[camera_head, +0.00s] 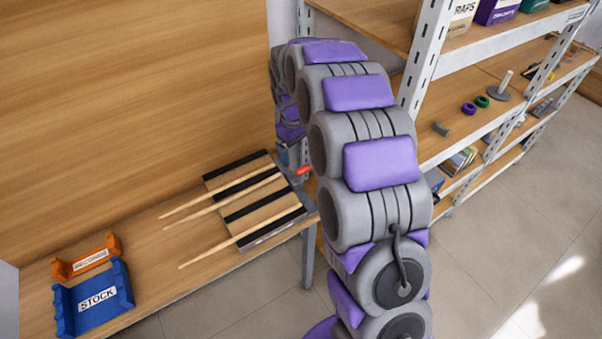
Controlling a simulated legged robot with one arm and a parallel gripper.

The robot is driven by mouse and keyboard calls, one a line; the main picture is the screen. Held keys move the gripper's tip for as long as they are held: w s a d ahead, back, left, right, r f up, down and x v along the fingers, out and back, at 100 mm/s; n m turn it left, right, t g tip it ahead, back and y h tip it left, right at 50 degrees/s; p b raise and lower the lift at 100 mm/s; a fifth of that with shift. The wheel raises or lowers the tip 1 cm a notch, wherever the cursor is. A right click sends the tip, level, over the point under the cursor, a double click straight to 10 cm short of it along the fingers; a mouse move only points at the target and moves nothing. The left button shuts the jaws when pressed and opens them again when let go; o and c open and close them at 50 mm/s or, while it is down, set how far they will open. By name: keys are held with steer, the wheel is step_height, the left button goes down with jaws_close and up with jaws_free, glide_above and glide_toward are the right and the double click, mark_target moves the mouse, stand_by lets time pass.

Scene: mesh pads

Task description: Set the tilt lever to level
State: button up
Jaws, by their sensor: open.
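A red-tipped lever (304,171) shows at the right end of the wooden bench, just left of my arm. Its base is partly hidden, and I cannot read its setting. Beside it a board with black strips (240,214) lies on the bench, and several thin pale sticks (222,212) lie across it and stick out to the left. My grey and purple arm rises in the middle and bends down at its far end, close to the lever. My gripper's fingers cannot be made out there, behind the arm.
An orange bin (88,258) and a blue bin marked STOCK (95,298) stand at the bench's left end. A wooden panel (130,90) backs the bench. Metal-framed shelves (470,130) with small parts stand right of my arm. The tiled floor (510,230) at right is clear.

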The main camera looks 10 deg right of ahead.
mark_target(301, 171)
steer(key=f, duration=0.3)
steer(key=f+b, duration=0.1)
steer(key=f, duration=0.3)
steer(key=d+f+b, duration=0.1)
steer(key=f, duration=0.3)
steer(key=shift+w+f, duration=0.1)
steer(key=shift+w, duration=0.1)
steer(key=c, duration=1.4)
